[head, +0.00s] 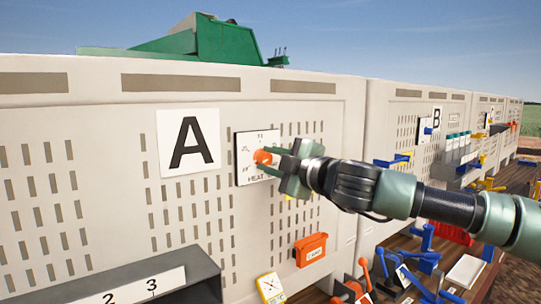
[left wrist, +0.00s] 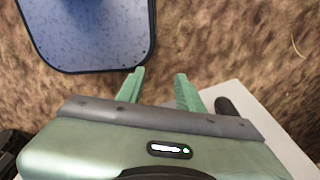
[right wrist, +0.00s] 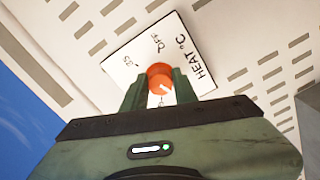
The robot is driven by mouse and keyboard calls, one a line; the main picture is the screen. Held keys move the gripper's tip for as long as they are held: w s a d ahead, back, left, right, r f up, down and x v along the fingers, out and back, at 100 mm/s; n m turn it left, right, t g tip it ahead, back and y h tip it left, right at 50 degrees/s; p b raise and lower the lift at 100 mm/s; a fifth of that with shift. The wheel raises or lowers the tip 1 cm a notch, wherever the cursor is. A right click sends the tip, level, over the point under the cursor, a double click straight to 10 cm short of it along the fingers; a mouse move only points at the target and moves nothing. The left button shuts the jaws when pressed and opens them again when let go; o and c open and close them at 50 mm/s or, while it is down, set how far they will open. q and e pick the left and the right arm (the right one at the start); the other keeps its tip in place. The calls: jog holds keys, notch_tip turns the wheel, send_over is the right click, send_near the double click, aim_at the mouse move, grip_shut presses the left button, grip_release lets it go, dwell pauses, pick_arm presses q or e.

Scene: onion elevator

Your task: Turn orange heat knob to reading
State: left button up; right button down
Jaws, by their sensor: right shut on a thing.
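The orange heat knob (head: 263,157) sits on a white dial plate (head: 243,176) on the grey cabinet wall, right of the letter A. My right gripper (head: 268,161) is shut on the knob. In the right wrist view the orange knob (right wrist: 159,77) is between the two green fingers, with a white pointer mark on its face. The plate (right wrist: 128,68) there reads "HEAT °C" and "OFF"; part of the scale is hidden by the gripper. My left gripper (left wrist: 159,88) is open and empty, over brown ground, and is not in the head view.
A grey shelf marked 2 and 3 (head: 150,285) juts out at lower left. An orange box (head: 311,249) is on the wall below the dial. Red and blue fixtures (head: 425,262) crowd the bench at lower right. A blue-grey panel (left wrist: 90,30) lies beyond my left gripper.

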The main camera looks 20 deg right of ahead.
jog(key=shift+r+n, duration=0.1)
jog(key=shift+n, duration=0.7)
jog(key=c, duration=1.4)
grip_release()
jog(key=o, duration=0.3)
jog(key=shift+w, duration=0.15)
jog(key=v, duration=0.7)
jog(key=shift+s+b, duration=0.4)
jog(key=shift+b, duration=0.05)
